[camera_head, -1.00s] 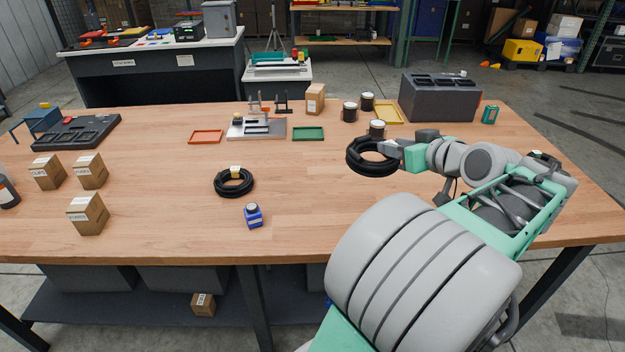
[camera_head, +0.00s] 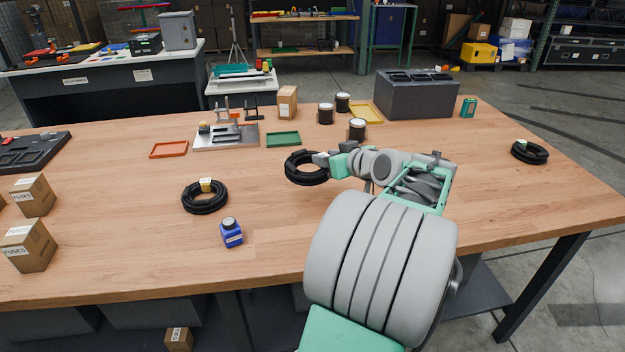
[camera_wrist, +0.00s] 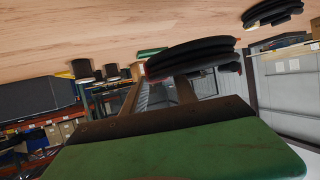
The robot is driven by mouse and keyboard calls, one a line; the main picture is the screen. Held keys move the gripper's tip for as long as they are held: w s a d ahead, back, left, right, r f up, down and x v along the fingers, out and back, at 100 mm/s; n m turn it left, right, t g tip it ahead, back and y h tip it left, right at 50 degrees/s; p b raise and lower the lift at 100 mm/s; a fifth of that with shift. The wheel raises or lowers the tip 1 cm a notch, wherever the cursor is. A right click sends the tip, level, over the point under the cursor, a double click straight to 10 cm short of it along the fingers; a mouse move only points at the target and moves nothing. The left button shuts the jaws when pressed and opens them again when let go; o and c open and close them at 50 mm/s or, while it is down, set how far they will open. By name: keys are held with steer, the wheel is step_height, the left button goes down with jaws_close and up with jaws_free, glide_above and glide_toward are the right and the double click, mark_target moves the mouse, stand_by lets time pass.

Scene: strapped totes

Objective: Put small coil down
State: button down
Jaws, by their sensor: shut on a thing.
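My gripper (camera_head: 326,159) is shut on a black coil (camera_head: 304,170) at the middle of the table, in the head view. The held coil appears close to the table top; I cannot tell whether it touches. In the wrist view the held coil (camera_wrist: 190,56) spans the fingers of my gripper (camera_wrist: 160,92). A third black coil (camera_head: 529,152) with a pale tag lies at the right side of the table.
The wooden table (camera_head: 480,200) has free room at right. A green tray (camera_head: 283,139), dark jars (camera_head: 357,130), a yellow tray (camera_head: 366,112) and a grey box (camera_head: 416,94) lie behind. Fuse boxes (camera_head: 30,245) stand at left.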

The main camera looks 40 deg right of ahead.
steer(key=w+f, duration=0.4)
steer(key=f, duration=0.1)
steer(key=shift+w+d+f, duration=0.15)
steer(key=shift+d, duration=0.05)
steer(key=f, duration=0.3)
steer(key=shift+w, duration=0.2)
steer(key=shift+f, duration=0.25)
steer(key=c, duration=0.9)
jaws_free()
steer(key=v, duration=1.1)
steer(key=shift+s, duration=0.15)
steer(key=shift+s+a+r, duration=0.1)
steer(key=shift+s+r, duration=0.05)
steer(key=shift+s, duration=0.25)
